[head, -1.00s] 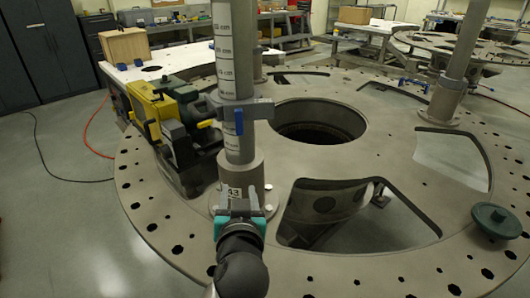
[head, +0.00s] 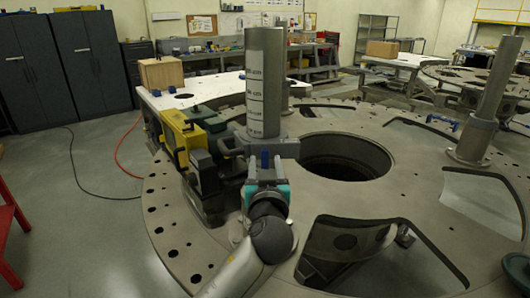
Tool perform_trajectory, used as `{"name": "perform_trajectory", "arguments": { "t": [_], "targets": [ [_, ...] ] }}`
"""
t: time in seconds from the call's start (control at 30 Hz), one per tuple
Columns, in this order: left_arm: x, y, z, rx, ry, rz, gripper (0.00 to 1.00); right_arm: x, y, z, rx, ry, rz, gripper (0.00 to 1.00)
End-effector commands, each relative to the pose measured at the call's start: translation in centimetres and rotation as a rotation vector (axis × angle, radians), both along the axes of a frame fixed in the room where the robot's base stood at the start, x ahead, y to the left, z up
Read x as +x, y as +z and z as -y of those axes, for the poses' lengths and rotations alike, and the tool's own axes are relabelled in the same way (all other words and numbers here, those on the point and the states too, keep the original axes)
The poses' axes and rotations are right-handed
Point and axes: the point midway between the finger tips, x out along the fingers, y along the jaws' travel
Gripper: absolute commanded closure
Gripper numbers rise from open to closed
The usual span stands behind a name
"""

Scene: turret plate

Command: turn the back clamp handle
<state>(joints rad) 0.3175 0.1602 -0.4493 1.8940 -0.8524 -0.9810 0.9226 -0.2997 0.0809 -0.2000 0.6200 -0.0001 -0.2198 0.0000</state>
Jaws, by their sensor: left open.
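A grey collar clamp (head: 280,148) goes around the upright grey post (head: 265,80) with black scale marks. A small blue handle (head: 265,158) hangs upright on the clamp's near face. A grey arm of the clamp (head: 228,146) reaches out to the left. My left gripper (head: 267,176), with teal and dark parts, comes up from below in front of the post. Its jaws are open, with the fingertips just below the blue handle. I cannot tell whether they touch it. The gripper hides the lower post. My right gripper is not in view.
The post stands on a large round turret plate (head: 170,215) with cutouts and bolt holes. A yellow and green machine (head: 185,138) stands close on the left. A second post (head: 485,105) rises at right. A red frame (head: 12,235) stands at far left.

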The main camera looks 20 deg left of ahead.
Motion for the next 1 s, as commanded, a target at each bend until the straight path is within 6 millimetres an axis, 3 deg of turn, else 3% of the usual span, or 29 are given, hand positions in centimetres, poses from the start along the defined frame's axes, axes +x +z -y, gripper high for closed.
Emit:
{"name": "perform_trajectory", "arguments": {
  "t": [0.3, 0.73, 1.0],
  "targets": [
    [3.3, 0.0, -1.1, 0.002, -0.001, -0.001, 0.47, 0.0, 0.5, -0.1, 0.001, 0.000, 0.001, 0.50],
    [4.0, 0.0, -1.3, 0.000, -0.001, -0.001, 0.47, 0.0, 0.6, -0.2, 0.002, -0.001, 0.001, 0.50],
    [3.9, 0.0, -1.3, 0.001, -0.001, -0.001, 0.77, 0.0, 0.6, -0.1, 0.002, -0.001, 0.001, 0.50]
  ]
}}
